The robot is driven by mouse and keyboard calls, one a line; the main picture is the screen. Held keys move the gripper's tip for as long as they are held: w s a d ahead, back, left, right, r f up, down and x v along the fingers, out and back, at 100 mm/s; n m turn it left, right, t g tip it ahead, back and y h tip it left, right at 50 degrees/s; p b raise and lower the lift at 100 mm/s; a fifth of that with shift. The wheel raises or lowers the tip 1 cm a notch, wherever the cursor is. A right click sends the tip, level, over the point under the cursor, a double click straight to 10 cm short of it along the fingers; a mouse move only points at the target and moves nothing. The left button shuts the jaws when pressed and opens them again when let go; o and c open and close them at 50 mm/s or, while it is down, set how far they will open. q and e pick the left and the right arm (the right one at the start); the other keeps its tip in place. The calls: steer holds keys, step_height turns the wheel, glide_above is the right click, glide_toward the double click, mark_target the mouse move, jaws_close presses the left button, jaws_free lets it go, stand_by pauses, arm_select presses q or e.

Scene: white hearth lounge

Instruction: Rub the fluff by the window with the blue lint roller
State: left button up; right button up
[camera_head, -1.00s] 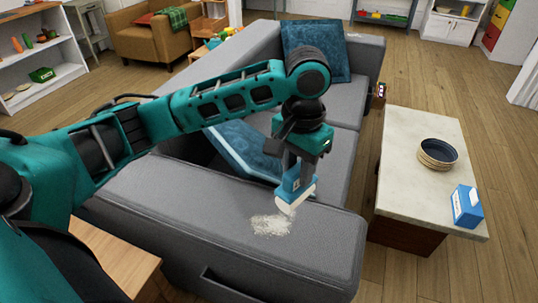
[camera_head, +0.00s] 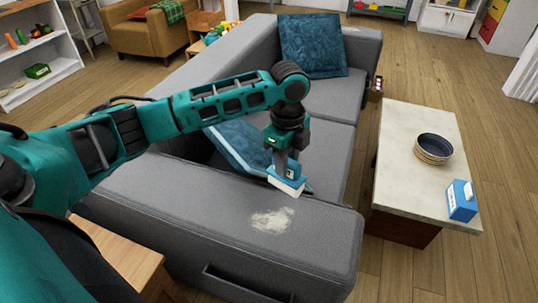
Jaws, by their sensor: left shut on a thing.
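A white patch of fluff (camera_head: 272,220) lies on the near grey armrest of the sofa (camera_head: 190,207). My left gripper (camera_head: 284,162) is shut on the blue lint roller (camera_head: 288,181), whose pale head points down. The roller is beyond the fluff and appears raised above it, near the armrest's inner edge. The gripper's fingers are partly hidden. My right gripper is not in view. The window is not in view.
Blue cushions (camera_head: 313,46) rest on the sofa. A pale-topped table (camera_head: 405,165) at right bears stacked bowls (camera_head: 434,149) and a blue box (camera_head: 462,201). A wooden surface (camera_head: 125,255) is at lower left. Floor shows between sofa and table.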

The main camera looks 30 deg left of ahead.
arm_select(q)
steer(key=m, duration=0.1)
steer(key=a+f+m, duration=0.1)
steer(key=m, duration=0.1)
steer(key=a+m, duration=0.1)
steer(key=shift+w+f+m+p, duration=0.15)
steer(key=shift+w+m+p, duration=0.15)
steer(key=shift+w+m, duration=0.1)
steer(key=m, duration=0.1)
steer(key=a+m, duration=0.1)
steer(key=shift+w+f+m, duration=0.2)
steer(key=shift+f+m, duration=0.2)
steer(key=a+f+m+b, duration=0.3)
steer(key=f+m+b, duration=0.2)
steer(key=f, duration=0.3)
steer(key=shift+w+m, duration=0.3)
steer(key=shift+m, duration=0.6)
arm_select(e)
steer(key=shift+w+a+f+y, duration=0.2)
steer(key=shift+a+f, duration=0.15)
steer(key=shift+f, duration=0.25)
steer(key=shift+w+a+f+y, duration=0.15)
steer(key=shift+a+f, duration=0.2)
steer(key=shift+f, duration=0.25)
arm_select(q)
steer(key=shift+f, duration=0.25)
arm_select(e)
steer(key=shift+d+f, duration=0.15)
